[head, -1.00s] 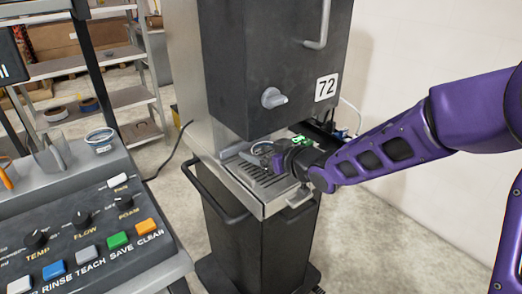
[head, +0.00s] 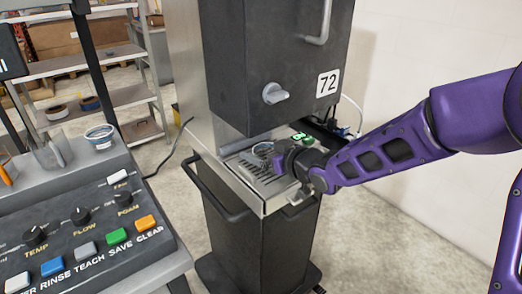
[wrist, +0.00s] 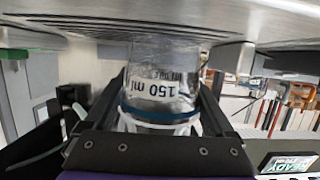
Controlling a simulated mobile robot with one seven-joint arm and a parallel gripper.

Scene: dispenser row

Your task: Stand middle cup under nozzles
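A clear cup (wrist: 160,88) marked 150 ml, with a dark blue band, sits between the two fingers of my gripper (wrist: 158,112) in the wrist view, which is upside down. The fingers press on both its sides. In the head view, my gripper (head: 279,158) reaches in from the right, low over the slotted drip tray (head: 262,186), and the cup (head: 262,149) shows partly in front of it. The cup is upright, its base at or very near the tray; I cannot tell if it touches. The nozzles are hidden behind the dark housing (head: 280,70).
The dispenser marked 72 overhangs the tray closely. A bar handle (head: 215,195) runs along its left side. A pale wall stands at right; a shelf (head: 110,95) is behind.

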